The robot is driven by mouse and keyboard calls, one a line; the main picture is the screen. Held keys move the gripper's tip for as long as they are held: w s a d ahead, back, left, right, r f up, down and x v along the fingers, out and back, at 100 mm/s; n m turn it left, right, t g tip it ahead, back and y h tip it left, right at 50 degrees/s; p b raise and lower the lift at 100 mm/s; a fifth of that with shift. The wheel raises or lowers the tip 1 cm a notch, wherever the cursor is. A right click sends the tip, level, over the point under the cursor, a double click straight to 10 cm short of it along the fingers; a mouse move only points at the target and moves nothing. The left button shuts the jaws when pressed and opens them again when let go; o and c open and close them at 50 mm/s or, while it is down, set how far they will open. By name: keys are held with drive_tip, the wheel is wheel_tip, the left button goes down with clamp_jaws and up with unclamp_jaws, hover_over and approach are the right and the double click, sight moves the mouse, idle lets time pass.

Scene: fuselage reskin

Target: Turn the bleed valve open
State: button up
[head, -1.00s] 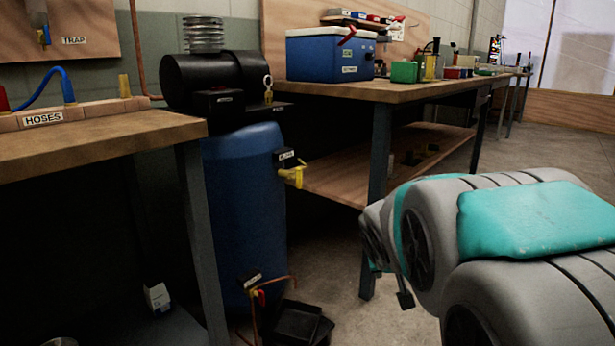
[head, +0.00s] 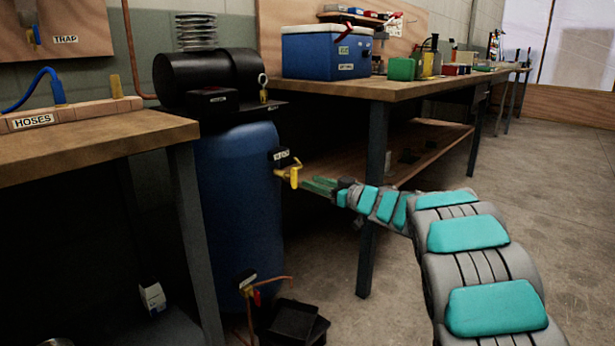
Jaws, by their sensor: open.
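A blue upright tank (head: 235,205) stands between the two benches. A yellow-handled valve (head: 294,177) sticks out of its upper right side under a small dark tag whose lettering I cannot read clearly. A lower valve with a red handle (head: 257,298) and copper pipe sits near the tank's foot, also tagged. I cannot tell from the tags which is the bleed valve. My gripper (head: 318,187), with green fingers, is open and points left at the yellow-handled valve. Its tips are just right of the handle; whether they touch it I cannot tell.
A wooden bench labelled HOSES (head: 95,140) stands at left. A longer bench (head: 400,88) at right carries a blue cooler (head: 325,55) and has a lower shelf (head: 410,160) close to my arm. Black trays (head: 293,322) lie on the floor by the tank. Floor at right is clear.

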sight(294, 176)
drive_tip(key=shift+w+a+f, duration=0.15)
drive_tip(key=shift+a+f, duration=0.05)
drive_tip(key=shift+a, duration=0.35)
drive_tip(key=shift+b+x, duration=0.45)
drive_tip(key=shift+x, duration=3.05)
drive_tip(key=shift+r, duration=0.1)
clamp_jaws()
